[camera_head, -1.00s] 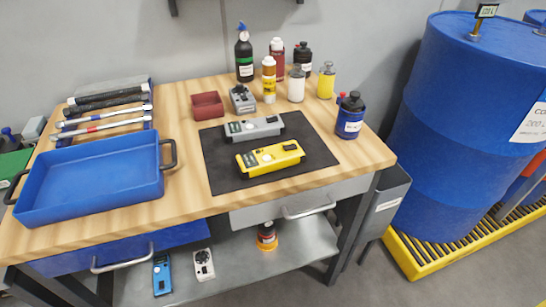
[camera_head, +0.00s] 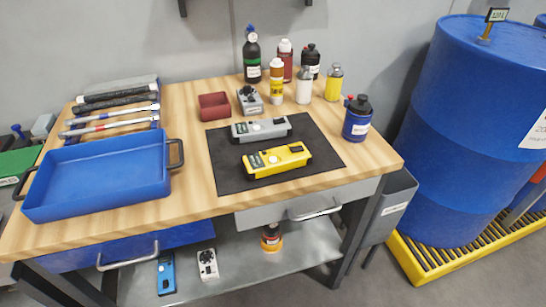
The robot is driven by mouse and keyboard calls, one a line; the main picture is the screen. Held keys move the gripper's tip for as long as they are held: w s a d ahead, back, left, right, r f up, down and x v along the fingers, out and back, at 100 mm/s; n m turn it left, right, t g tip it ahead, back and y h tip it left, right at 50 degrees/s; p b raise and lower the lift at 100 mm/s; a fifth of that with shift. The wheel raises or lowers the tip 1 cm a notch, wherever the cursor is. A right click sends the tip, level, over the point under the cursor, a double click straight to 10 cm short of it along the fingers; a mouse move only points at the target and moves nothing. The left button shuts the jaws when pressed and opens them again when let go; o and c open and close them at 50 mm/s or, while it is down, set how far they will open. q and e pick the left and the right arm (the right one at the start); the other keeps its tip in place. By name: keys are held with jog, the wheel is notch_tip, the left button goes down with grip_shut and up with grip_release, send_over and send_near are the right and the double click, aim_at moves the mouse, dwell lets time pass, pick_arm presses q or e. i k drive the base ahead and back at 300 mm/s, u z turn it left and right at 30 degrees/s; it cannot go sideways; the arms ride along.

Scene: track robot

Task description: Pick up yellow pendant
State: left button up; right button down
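The yellow pendant (camera_head: 276,161) lies flat on a black mat (camera_head: 232,182) on the wooden workbench. It has buttons and a small dark display on its top face. A grey pendant (camera_head: 261,129) of similar shape lies just behind it on the same mat, with a narrow gap between them. Neither of my grippers shows in the head view.
A blue tray (camera_head: 97,205) stands on the bench's left. A red bin (camera_head: 214,106), a small grey device (camera_head: 250,100) and several bottles stand behind the mat. A blue bottle (camera_head: 357,119) stands right of it.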

aim_at(257, 166)
jog(key=z, duration=0.9)
jog(key=k, duration=1.2)
jog(key=z, duration=1.1)
jog(key=i, duration=0.85)
jog(key=u, duration=1.15)
jog(key=i, duration=1.1)
jog(key=u, duration=1.5)
jog(key=k, duration=0.4)
jog(key=z, duration=0.05)
jog(key=i, duration=0.5)
